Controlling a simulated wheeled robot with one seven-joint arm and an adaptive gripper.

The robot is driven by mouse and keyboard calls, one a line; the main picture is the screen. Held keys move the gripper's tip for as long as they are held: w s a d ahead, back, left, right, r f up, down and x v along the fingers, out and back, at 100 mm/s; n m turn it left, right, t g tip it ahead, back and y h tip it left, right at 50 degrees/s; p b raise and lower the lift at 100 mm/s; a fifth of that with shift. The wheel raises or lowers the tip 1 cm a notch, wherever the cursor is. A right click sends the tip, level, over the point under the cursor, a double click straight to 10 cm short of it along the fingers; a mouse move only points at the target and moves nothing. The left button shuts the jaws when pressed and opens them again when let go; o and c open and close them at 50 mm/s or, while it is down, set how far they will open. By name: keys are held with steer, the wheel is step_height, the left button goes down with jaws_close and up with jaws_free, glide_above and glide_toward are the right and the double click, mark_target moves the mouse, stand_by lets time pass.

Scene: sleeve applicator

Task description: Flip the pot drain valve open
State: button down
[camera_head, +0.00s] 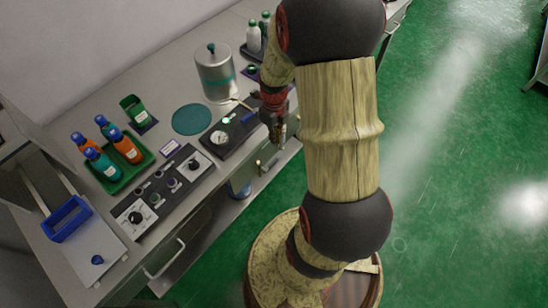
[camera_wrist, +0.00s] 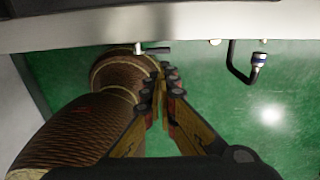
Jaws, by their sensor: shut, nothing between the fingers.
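The steel pot (camera_head: 215,75) with a teal band and a lid knob stands on the counter in the head view. A small fitting with a short lever (camera_head: 265,166) sticks out below the counter's front edge; I cannot tell whether it is the drain valve. In the wrist view a pale stub with a dark lever (camera_wrist: 150,48) lies just beyond my fingertips, under the counter edge. My gripper (camera_head: 279,135) is at the counter's front edge, right of and below the pot. Its fingers (camera_wrist: 162,78) are together and empty. Contact with the lever cannot be told.
A black panel with a gauge (camera_head: 220,138) lies near my gripper. A green tray (camera_head: 120,178) of bottles stands left. The green floor (camera_head: 450,190) at right is open.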

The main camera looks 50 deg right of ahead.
mark_target(276, 160)
step_height(276, 160, down, 14)
steer(key=b, duration=0.6)
steer(key=shift+d+f, duration=0.1)
stand_by(0.4)
steer(key=shift+d+f+p, duration=0.4)
steer(key=shift+f+p, duration=0.2)
steer(key=shift+f, duration=0.05)
steer(key=shift+d+r+p, duration=0.1)
steer(key=shift+r+p, duration=0.25)
steer(key=shift+r, duration=0.05)
step_height(276, 160, up, 13)
steer(key=d+p, duration=0.2)
steer(key=p, duration=0.3)
steer(key=shift+d+p, duration=0.25)
steer(key=shift+p, duration=0.15)
